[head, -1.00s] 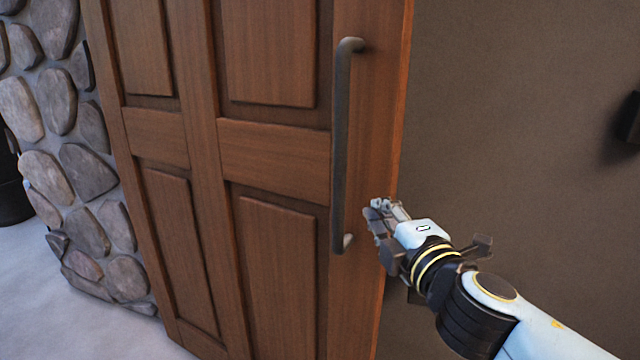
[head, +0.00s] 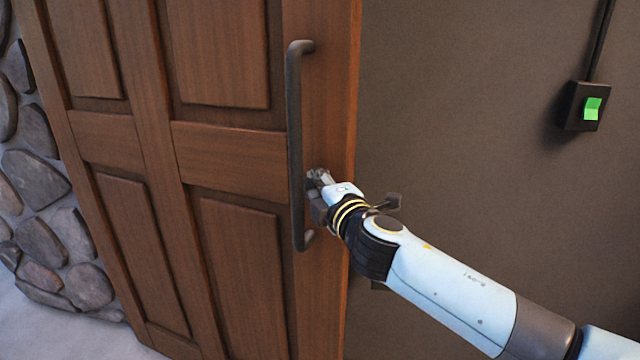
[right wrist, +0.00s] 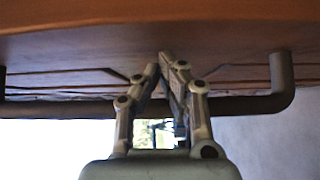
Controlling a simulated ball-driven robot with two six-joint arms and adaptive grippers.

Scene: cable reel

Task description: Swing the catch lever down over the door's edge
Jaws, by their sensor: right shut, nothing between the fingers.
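The wooden door (head: 235,155) fills the left and middle of the head view, with its right edge against a brown wall. A long dark bar handle (head: 294,150) stands upright near that edge. My right gripper (head: 317,178) is shut and empty, just right of the handle's lower half. In the right wrist view its fingertips (right wrist: 166,62) meet and point at the door face, and the handle (right wrist: 245,104) runs across behind the fingers. I cannot tell whether they touch it. I cannot make out the catch lever. My left gripper is not in view.
A black switch box with a green rocker (head: 592,108) is on the brown wall (head: 460,120) at the right, with a cable running up. A stone wall (head: 40,190) stands left of the door. The wall between the door edge and switch is bare.

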